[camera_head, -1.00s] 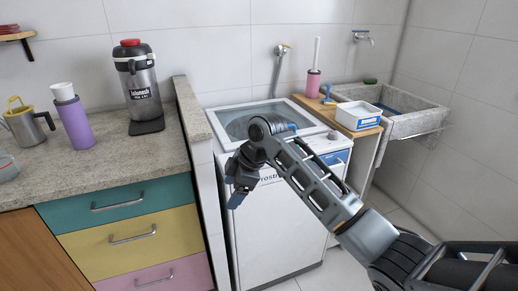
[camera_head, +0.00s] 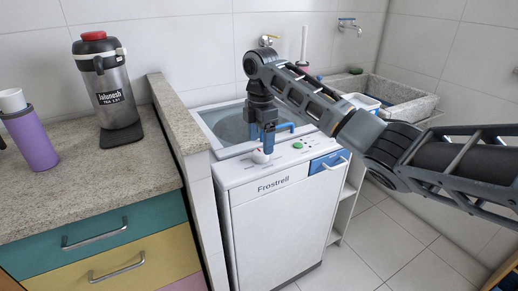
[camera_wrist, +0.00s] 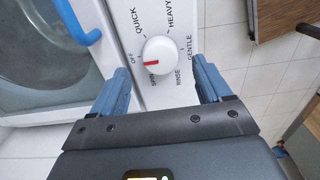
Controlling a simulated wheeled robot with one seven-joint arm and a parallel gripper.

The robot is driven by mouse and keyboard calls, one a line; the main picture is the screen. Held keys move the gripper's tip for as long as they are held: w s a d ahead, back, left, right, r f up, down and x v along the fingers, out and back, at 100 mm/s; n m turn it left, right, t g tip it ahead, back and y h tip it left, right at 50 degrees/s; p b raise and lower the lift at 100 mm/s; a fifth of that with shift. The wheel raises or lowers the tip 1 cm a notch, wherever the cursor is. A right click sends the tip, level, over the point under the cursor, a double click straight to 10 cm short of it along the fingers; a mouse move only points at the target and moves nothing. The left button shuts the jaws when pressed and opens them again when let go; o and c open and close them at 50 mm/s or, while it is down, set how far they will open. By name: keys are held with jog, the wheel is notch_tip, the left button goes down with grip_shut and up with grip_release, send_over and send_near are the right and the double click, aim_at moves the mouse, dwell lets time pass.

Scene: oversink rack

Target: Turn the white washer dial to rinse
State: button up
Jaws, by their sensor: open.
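The white washer dial (camera_wrist: 159,55) is on the white control panel (camera_wrist: 180,88) in the wrist view. Its red mark points left, between the OFF and SPIN labels. RINSE is printed below right of the dial. My gripper (camera_wrist: 163,86) is open, with one blue finger on each side of the picture and the dial ahead of the gap. The fingers look apart from the dial. In the head view my gripper (camera_head: 268,145) points down just over the dial (camera_head: 260,156) on the washer (camera_head: 275,215).
A blue handle (camera_wrist: 78,22) stands beside the dial at upper left in the wrist view. A green button (camera_head: 297,145) and a blue drawer (camera_head: 328,162) are right of the dial. A tiled wall and stone counter (camera_head: 110,165) stand left of the washer.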

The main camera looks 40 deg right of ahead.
aim_at(261, 152)
jog(key=shift+f, duration=1.95)
jog(key=shift+c, duration=0.2)
jog(key=c, duration=1)
jog(key=shift+a+r+p, duration=0.1)
jog(key=shift+p, duration=0.25)
